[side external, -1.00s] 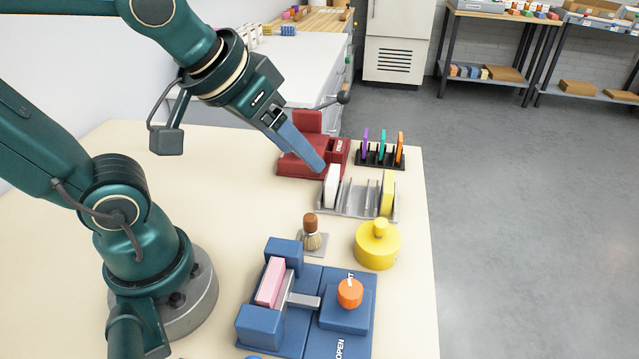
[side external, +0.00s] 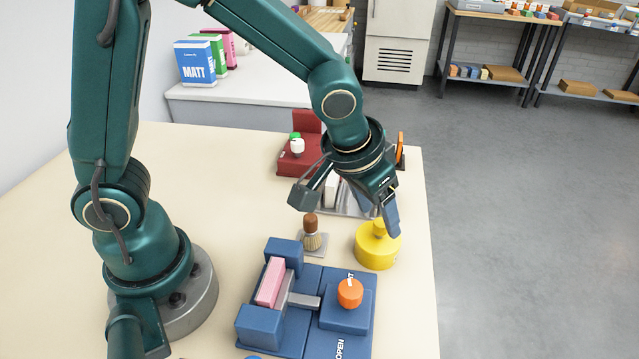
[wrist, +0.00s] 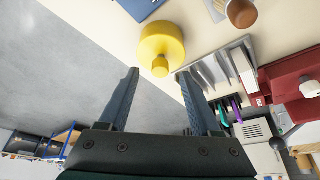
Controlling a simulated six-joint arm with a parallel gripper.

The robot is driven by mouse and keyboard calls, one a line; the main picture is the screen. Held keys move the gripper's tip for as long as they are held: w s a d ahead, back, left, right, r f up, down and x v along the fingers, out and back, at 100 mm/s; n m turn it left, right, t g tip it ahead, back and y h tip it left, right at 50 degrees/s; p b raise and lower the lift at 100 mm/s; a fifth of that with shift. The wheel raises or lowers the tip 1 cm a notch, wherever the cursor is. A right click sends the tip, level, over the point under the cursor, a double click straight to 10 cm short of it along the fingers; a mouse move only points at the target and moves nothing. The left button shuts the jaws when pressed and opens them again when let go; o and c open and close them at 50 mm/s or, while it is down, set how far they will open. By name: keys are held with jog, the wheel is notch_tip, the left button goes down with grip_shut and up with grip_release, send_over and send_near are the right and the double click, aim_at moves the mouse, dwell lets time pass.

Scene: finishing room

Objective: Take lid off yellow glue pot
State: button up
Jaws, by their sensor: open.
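The yellow glue pot (side external: 377,252) stands upright on the bench near its right edge, with its lid on. The knob of the lid (side external: 379,229) sticks up from the middle and is partly covered by a finger in the side view. In the wrist view the pot (wrist: 162,38) lies just beyond my open fingers (wrist: 157,74), and the knob (wrist: 160,68) shows between the two fingertips. I cannot tell whether a finger touches the knob.
A blue clamp fixture (side external: 345,318) with a pink block and an orange knob stands in front. A brush (side external: 311,230) stands left of the pot. A grey rack (side external: 352,206) and a red machine (side external: 295,168) are behind.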

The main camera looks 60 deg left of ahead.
jog(key=shift+x, duration=1.05)
grip_shut()
jog(key=shift+r, duration=0.15)
